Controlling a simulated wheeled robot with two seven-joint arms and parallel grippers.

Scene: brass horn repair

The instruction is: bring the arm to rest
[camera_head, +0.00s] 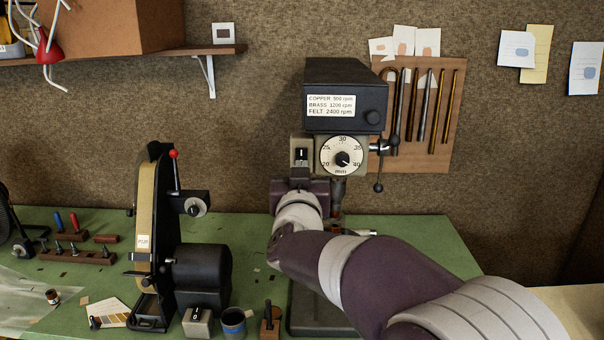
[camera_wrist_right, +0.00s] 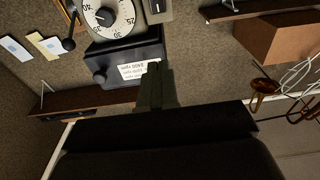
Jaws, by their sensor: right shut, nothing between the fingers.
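My right arm comes in from the lower right in the head view and reaches up to the front of the drill press (camera_head: 345,115). My right gripper (camera_head: 299,174) is just below the press's switch box (camera_head: 301,150), left of the round dial (camera_head: 342,156). In the wrist view the right gripper's fingers (camera_wrist_right: 154,70) are together and empty, in front of the press's black housing and its label (camera_wrist_right: 140,70). I cannot tell whether they touch the press. The wrist hides part of the gripper in the head view. My left gripper is in neither view.
A belt sander (camera_head: 155,235) stands on the green bench (camera_head: 440,240) left of my arm. A blue-rimmed cup (camera_head: 233,322) and small blocks are near the front edge. A tool board (camera_head: 440,120) hangs at the right; a shelf (camera_head: 205,49) is upper left.

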